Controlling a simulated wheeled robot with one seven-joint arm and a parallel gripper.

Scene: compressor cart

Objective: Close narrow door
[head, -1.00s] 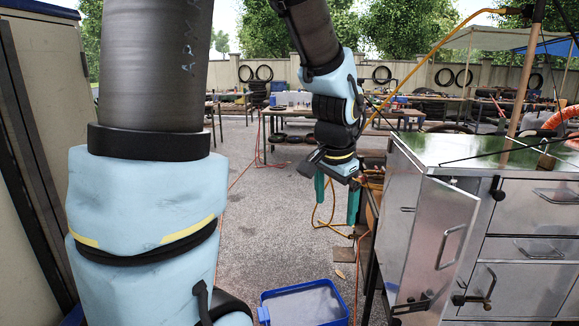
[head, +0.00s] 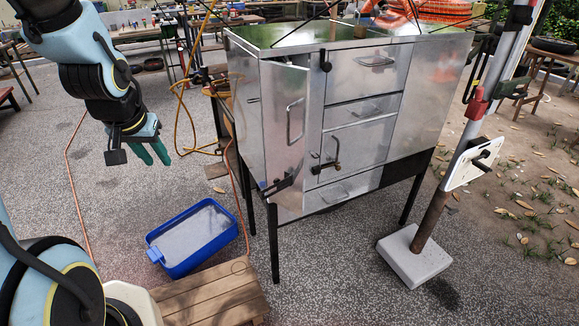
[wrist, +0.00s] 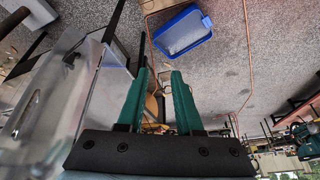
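The narrow door (head: 282,150) is a tall metal panel with a bar handle (head: 295,119) at the left end of the metal cabinet (head: 425,100). It stands ajar, swung out from the cabinet front, with a latch near its bottom. My gripper (head: 152,154) hangs to the left of the door, apart from it, with its green fingers pointing down. In the wrist view the two green fingers (wrist: 163,74) are apart with nothing between them. Shiny metal of the cabinet side fills the left of that view, close to the gripper; which panel it is I cannot tell.
A blue bin (head: 193,238) stands on the ground left of the cabinet, with a wooden pallet (head: 212,296) in front. A post on a white block (head: 413,256) stands at the right. Orange and yellow hoses lie around.

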